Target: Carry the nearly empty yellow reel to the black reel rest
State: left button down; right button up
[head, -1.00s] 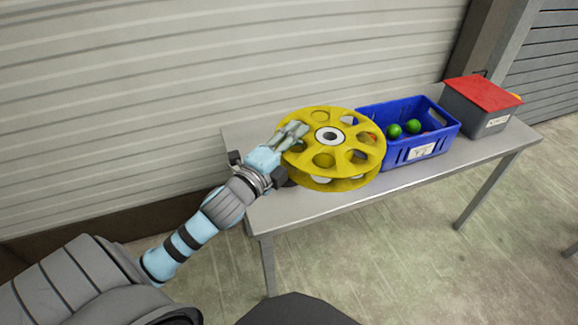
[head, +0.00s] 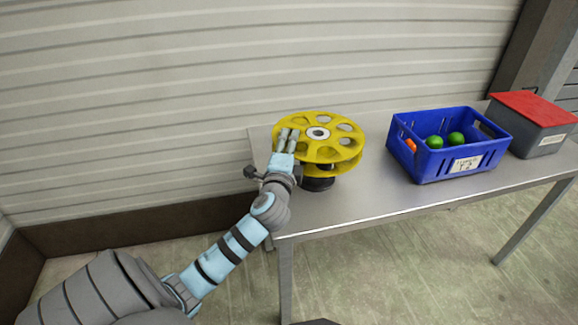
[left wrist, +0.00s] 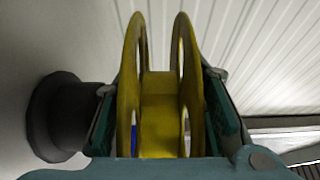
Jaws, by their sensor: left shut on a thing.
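My left gripper (head: 288,137) is shut on the yellow reel (head: 346,150), with its fingers on the outer faces of the two flanges at the reel's near-left side. The left wrist view shows the yellow reel (left wrist: 160,115) between the two fingers (left wrist: 160,82), with its bare yellow hub. The black reel rest (head: 317,184) stands on the table's left end, under the reel and partly hidden by it. In the left wrist view the rest (left wrist: 60,115) sits to the left of the reel, apart from the near flange. My right gripper is out of view.
The grey table (head: 370,200) is clear between the reel rest and the blue crate (head: 430,166). The crate holds green balls (head: 445,141) and an orange thing. A grey box with a red lid (head: 535,107) stands at the right. A ribbed wall runs behind the table.

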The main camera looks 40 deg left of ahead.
pick_arm(q)
notch_tip(320, 180, down, 4)
jog(key=shift+f+b, duration=0.15)
jog(key=shift+b, duration=0.9)
jog(key=shift+f, duration=0.2)
jog(key=shift+r, duration=0.15)
jog(key=c, duration=1)
grip_release()
jog(key=shift+c, duration=0.2)
jog(key=shift+s+d, duration=0.2)
jog(key=shift+s, duration=0.1)
jog(key=p+v, duration=0.2)
jog(key=v, duration=0.8)
jog(key=shift+s+d, duration=0.4)
jog(key=shift+s, duration=0.2)
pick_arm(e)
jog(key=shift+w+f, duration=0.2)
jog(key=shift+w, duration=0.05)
